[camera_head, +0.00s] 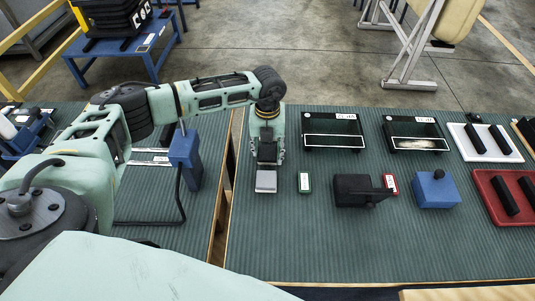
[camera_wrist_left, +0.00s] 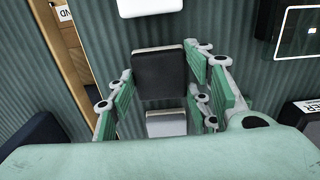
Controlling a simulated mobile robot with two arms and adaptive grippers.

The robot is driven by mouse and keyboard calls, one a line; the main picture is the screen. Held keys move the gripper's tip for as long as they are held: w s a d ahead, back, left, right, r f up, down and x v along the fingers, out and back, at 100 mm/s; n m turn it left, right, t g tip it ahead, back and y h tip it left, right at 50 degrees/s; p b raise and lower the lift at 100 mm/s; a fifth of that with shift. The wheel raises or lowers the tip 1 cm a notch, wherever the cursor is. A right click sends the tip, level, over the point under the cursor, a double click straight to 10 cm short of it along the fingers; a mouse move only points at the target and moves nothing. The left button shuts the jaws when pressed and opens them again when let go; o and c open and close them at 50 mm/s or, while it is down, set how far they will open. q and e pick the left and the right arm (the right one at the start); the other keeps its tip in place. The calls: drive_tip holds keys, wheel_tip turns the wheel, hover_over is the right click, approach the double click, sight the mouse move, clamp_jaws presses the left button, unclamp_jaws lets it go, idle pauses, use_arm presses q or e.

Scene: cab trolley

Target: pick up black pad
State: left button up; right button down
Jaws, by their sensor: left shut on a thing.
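The black pad (camera_head: 267,152) is a small dark block between the fingers of my left gripper (camera_head: 267,158), which points down at the left part of the right-hand table. In the left wrist view the pad (camera_wrist_left: 160,74) has a dark face and a pale edge along its top. The green fingers of the left gripper (camera_wrist_left: 161,92) stand on both sides of it, shut on it. The gripper hides part of the pad in the head view, and I cannot tell its height above the mat. My right gripper is not in view.
A grey block (camera_head: 266,181) lies close in front of the gripper. Two black trays (camera_head: 334,143) (camera_head: 413,147) lie behind. The ribbed mat (camera_head: 350,245) is clear in front.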

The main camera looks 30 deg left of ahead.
sight(268, 151)
use_arm(q)
drive_tip(key=c, duration=0.5)
drive_tip(key=shift+r, duration=0.1)
drive_tip(key=shift+r+b, duration=0.3)
drive_tip(key=shift+r, duration=0.2)
wheel_tip(268, 151, up, 3)
drive_tip(key=shift+f+b, duration=0.1)
drive_tip(key=shift+b, duration=0.4)
drive_tip(key=w+d+r+b, duration=0.1)
drive_tip(key=w+d+r, duration=0.1)
drive_tip(key=d, duration=0.1)
drive_tip(key=w+d+r+b, duration=0.1)
drive_tip(key=w+d+r, duration=0.1)
drive_tip(key=w+d, duration=0.1)
drive_tip(key=w+d+r+b, duration=0.1)
drive_tip(key=w+d+r, duration=0.1)
drive_tip(key=r, duration=0.1)
drive_tip(key=shift+w+d, duration=0.4)
